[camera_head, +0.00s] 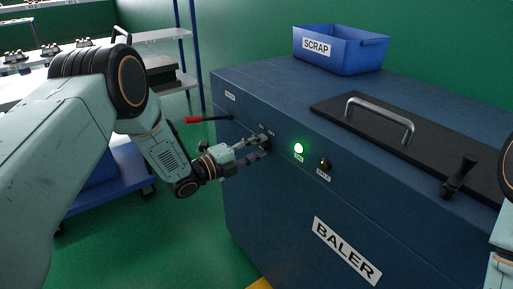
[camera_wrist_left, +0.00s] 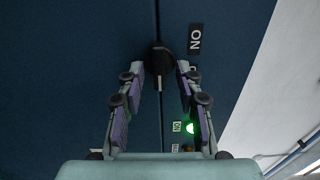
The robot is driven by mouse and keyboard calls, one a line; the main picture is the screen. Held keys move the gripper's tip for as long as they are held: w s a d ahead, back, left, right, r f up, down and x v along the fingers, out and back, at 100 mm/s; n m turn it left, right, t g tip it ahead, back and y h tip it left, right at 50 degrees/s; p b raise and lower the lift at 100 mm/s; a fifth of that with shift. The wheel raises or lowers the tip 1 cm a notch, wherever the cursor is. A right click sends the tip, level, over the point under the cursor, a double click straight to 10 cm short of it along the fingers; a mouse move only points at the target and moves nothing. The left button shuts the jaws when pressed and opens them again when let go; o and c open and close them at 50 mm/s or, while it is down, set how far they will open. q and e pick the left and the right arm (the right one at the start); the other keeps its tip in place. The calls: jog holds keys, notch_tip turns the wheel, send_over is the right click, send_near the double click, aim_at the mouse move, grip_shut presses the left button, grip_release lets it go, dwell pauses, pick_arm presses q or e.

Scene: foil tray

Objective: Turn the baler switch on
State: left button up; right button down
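The baler (camera_head: 300,215) is a dark blue cabinet with a white BALER label. A green lamp (camera_head: 298,148) right of the switch is lit. My right gripper is out of view.
A red-ended lever (camera_head: 194,120) sticks out left of the switch. A black knob (camera_head: 325,164) is right of the lamp. On top are a blue SCRAP bin (camera_head: 345,62) and a black lid with a metal handle (camera_head: 380,113). Green floor is clear in front.

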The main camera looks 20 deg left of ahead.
pick_arm(q)
jog(key=v, duration=1.2)
dwell(0.4)
